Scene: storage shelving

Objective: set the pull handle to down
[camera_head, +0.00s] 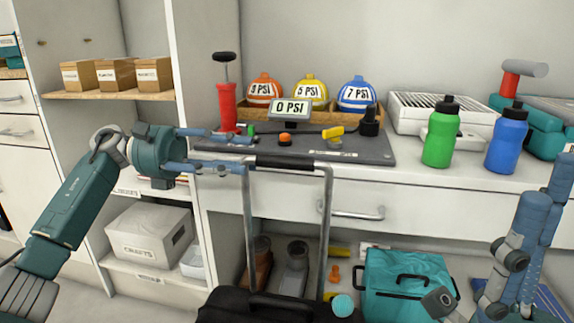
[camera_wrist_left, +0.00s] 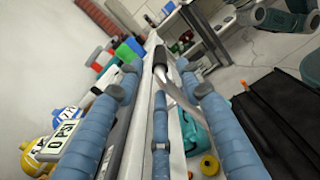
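The pull handle (camera_head: 290,163) is a black grip on two silver rods, standing raised above a black suitcase (camera_head: 230,306). My left gripper (camera_head: 247,151) is open at the left end of the grip, with its blue fingers spread above and below it. In the left wrist view, the handle's black end (camera_wrist_left: 160,57) lies between the spread fingertips; contact cannot be told. The suitcase also shows at the right of that view (camera_wrist_left: 262,125). My right gripper (camera_head: 550,190) is at the lower right, its blue fingers apart and nothing seen between them.
Behind the handle, a counter carries a dark pump board (camera_head: 370,152), a red pump (camera_head: 227,105), a green bottle (camera_head: 441,135) and a blue bottle (camera_head: 507,138). A teal bag (camera_head: 405,275) stands right of the suitcase.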

